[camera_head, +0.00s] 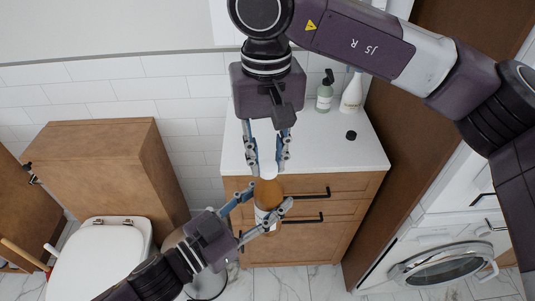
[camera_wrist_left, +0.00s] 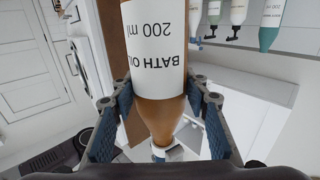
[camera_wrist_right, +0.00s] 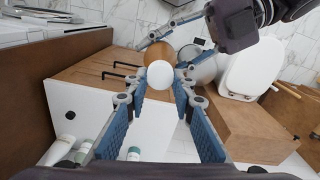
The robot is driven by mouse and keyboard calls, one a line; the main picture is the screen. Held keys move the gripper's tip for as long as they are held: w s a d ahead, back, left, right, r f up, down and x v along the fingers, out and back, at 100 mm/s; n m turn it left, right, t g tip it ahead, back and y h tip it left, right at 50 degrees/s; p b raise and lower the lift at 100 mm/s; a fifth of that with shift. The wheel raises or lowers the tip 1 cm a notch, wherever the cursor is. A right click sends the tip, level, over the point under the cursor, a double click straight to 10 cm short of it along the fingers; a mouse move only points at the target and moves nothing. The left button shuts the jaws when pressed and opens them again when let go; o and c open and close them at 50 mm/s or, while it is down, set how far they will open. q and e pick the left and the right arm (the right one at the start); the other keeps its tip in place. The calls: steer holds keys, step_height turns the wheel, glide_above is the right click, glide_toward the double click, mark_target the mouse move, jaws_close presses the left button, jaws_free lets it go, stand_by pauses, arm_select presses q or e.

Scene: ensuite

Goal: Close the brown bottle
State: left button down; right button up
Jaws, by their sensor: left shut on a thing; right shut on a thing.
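The brown bottle (camera_head: 267,193) is held in front of the cabinet by my left gripper (camera_head: 267,200). In the left wrist view, the bottle (camera_wrist_left: 158,95) has a white label reading bath oil, 200 ml, and its narrow neck points down in the picture. My right gripper (camera_head: 267,168) is just above the bottle in the head view, pointing down, shut on a white cap (camera_head: 268,172). The cap (camera_wrist_right: 160,74) lies over the bottle's top in the right wrist view. A white piece also shows at the neck's end in the left wrist view. I cannot tell whether cap and neck touch.
The white counter (camera_head: 310,150) holds a pump bottle (camera_head: 325,93), a white bottle (camera_head: 351,95) and a small black cap (camera_head: 351,135). Wooden drawers (camera_head: 340,188) with dark handles are behind the grippers. A toilet (camera_head: 100,260) is at left, a washing machine (camera_head: 445,265) at right.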

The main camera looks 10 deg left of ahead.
steer(key=shift+f, duration=0.55)
stand_by(0.4)
